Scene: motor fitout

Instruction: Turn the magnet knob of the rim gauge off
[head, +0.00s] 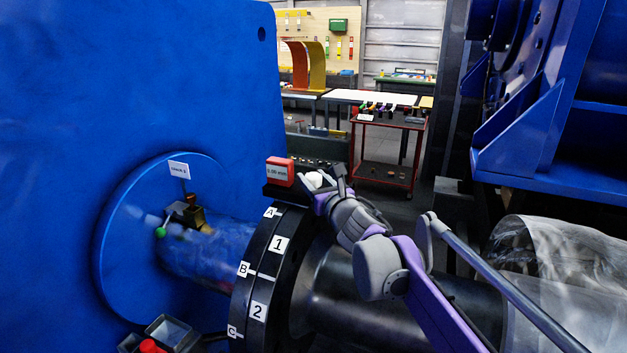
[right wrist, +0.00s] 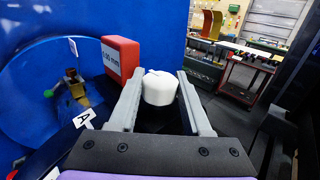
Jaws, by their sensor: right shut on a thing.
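The rim gauge, with a red display box (head: 280,171) and a label ending in "mm", sits on top of the black flange (head: 268,262). Its red box also shows in the right wrist view (right wrist: 121,58). The white magnet knob (right wrist: 159,88) stands between the two fingers of my right gripper (right wrist: 157,92), with a dark line on its top. In the head view the knob (head: 315,179) is partly covered by the fingers. My right gripper is shut on it from the right side. My left gripper is not in view.
A blue wall with a round disc (head: 120,245) and a shaft stands left, bearing a small brass piece (head: 186,213) with a green ball. A dark shaft and clear plastic sheeting (head: 560,270) lie right. A red cart (head: 388,150) stands behind. Grey trays are at the bottom left.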

